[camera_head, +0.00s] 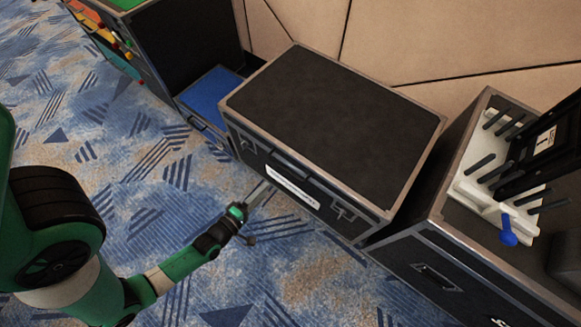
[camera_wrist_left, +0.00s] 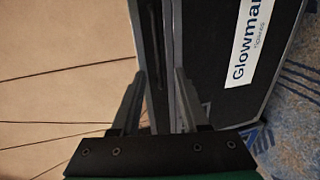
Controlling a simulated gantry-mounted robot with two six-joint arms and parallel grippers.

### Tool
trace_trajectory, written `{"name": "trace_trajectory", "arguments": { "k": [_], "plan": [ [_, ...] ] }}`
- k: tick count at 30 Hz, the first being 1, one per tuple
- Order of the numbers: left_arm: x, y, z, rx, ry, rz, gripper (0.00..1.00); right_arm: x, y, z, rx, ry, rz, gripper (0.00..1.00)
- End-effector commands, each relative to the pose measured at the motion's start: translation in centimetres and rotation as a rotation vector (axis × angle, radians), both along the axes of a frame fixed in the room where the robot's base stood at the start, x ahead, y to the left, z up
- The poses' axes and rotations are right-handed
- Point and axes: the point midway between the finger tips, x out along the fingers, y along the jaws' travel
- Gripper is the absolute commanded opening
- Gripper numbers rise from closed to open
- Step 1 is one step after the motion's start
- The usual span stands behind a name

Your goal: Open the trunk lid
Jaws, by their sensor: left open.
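The trunk is a black case with metal edges, and its dark flat lid (camera_head: 325,115) is down in the head view. A white label (camera_head: 293,187) and latches are on its front face. My left gripper (camera_head: 262,192) is open in front of that face, near the label. In the left wrist view the open fingers of my left gripper (camera_wrist_left: 160,88) point at the trunk, with the metal edge strips of the lid and body (camera_wrist_left: 172,60) between them in the picture. I cannot tell whether they touch. The label (camera_wrist_left: 247,45) lies to the right. My right gripper is not in view.
A black case (camera_head: 430,275) stands close at the right, bearing a white rack (camera_head: 490,185) with dark handles and a blue knob. A small blue-topped case (camera_head: 210,95) stands at the left. A beige panelled wall (camera_head: 430,40) is behind. Patterned carpet is clear in front.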

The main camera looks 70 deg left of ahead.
Motion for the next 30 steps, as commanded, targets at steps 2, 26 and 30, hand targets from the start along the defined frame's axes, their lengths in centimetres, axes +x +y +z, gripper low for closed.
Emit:
{"name": "trace_trajectory", "arguments": {
  "k": [2, 26, 30],
  "plan": [
    [0.3, 0.2, 0.1, 0.003, -0.004, 0.001, 0.45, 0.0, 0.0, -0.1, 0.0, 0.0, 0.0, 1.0],
    [10.3, 5.6, -2.2, 0.005, -0.005, -0.001, 0.45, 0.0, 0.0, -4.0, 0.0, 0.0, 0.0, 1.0],
    [10.3, 5.6, -2.2, 0.004, -0.004, -0.001, 0.45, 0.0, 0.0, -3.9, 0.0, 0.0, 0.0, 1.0]
  ]
}}
